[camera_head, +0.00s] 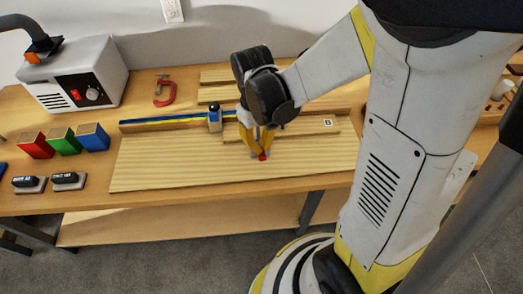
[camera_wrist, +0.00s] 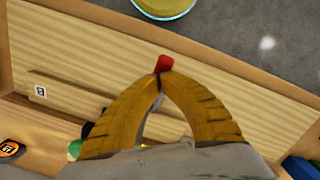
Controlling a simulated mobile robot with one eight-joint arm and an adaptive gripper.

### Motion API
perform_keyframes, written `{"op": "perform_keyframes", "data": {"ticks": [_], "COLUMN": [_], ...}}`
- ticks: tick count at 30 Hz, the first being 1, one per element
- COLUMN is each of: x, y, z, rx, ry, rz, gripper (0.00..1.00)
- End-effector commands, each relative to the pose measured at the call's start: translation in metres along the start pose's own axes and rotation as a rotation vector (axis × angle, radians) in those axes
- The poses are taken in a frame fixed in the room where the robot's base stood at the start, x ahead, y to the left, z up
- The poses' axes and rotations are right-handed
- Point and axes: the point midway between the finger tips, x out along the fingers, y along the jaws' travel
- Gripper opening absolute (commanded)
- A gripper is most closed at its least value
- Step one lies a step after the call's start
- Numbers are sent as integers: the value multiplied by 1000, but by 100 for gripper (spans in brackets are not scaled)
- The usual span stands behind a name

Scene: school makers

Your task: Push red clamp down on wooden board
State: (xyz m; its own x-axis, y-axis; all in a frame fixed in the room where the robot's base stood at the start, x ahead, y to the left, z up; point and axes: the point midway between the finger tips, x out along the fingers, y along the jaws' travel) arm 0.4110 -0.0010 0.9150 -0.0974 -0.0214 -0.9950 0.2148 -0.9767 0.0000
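A small red piece, seemingly the red clamp (camera_head: 262,156), shows at my fingertips over the wide wooden board (camera_head: 180,165). It also shows in the wrist view (camera_wrist: 164,62), just beyond the fingertips. Most of the clamp is hidden by my fingers. My gripper (camera_head: 262,150) points down, its yellow fingers meeting at the tips in the wrist view (camera_wrist: 160,75). Its tips are at or touching the red piece; I see no clear grip on it. Whether the piece touches the board cannot be told. A red C-shaped clamp (camera_head: 164,90) lies apart at the table's back.
A smaller board marked B (camera_head: 327,122) lies near my gripper. Red (camera_head: 36,147), green (camera_head: 66,142) and blue (camera_head: 93,138) boxes and a grey machine (camera_head: 75,75) stand left.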

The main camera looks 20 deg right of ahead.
Motion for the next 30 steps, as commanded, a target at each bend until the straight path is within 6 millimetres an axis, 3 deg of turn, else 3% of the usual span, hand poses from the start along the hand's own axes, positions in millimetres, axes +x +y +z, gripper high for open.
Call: {"op": "perform_keyframes", "data": {"ticks": [3,9,23,30], "x": [19,38,35,23], "y": [0,0,0,0], "z": [-2,-4,-5,-30], "rx": [0,0,0,0], "ry": [0,0,0,0], "rz": [0,0,0,0], "gripper": [0,0,0,0]}}
